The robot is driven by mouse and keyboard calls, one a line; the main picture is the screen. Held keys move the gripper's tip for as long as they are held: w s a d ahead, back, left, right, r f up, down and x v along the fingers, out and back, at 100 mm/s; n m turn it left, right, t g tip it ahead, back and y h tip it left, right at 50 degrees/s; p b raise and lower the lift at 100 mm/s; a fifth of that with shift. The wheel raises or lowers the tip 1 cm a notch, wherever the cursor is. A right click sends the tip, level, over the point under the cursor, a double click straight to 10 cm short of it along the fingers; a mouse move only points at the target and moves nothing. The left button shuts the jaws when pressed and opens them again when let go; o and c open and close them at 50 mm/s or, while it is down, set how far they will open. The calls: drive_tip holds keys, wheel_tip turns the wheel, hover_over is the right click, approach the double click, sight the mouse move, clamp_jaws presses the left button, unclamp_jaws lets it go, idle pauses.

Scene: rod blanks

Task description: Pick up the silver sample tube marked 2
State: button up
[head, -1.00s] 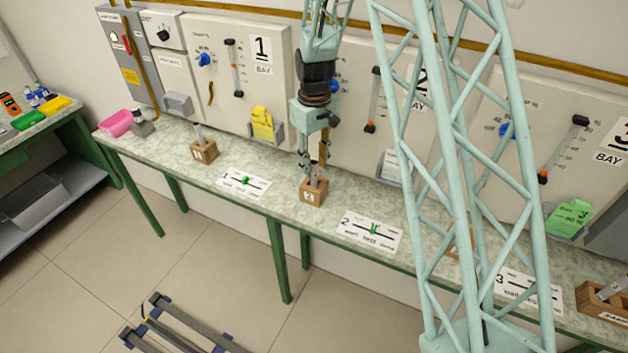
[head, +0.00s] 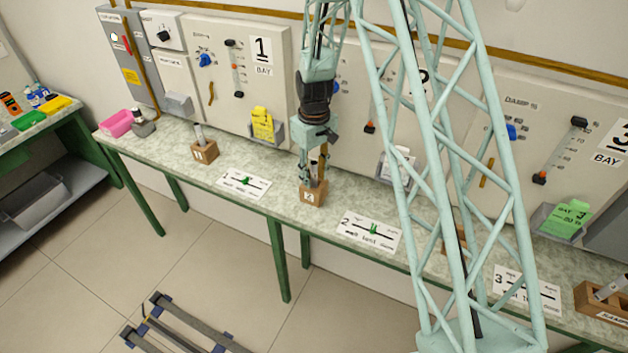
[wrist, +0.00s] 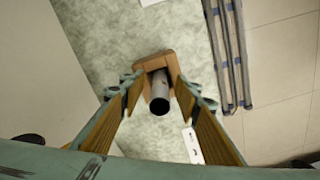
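The silver sample tube (wrist: 160,93) stands in a wooden block marked 2 (head: 311,197) on the bench. In the wrist view I look down on the tube's open dark end, and the block (wrist: 153,62) shows behind it. My gripper (wrist: 154,88) is open, with one finger on each side of the tube and what looks like a gap at both sides. In the head view my gripper (head: 312,178) is right above the block and its fingers hide part of the tube. No mark on the tube itself can be read.
A block marked 1 with a tube (head: 204,150) stands to the left. Cards (head: 244,182) and (head: 370,232) lie flat on the bench (head: 270,210). A sample rack (head: 603,300) is at the far right. Wall panels (head: 235,75) stand close behind.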

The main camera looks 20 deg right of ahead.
idle(0.5)
drive_tip(key=c, duration=0.8)
drive_tip(key=shift+r, duration=0.15)
drive_tip(key=shift+r+b, duration=0.45)
drive_tip(key=shift+r, duration=4.45)
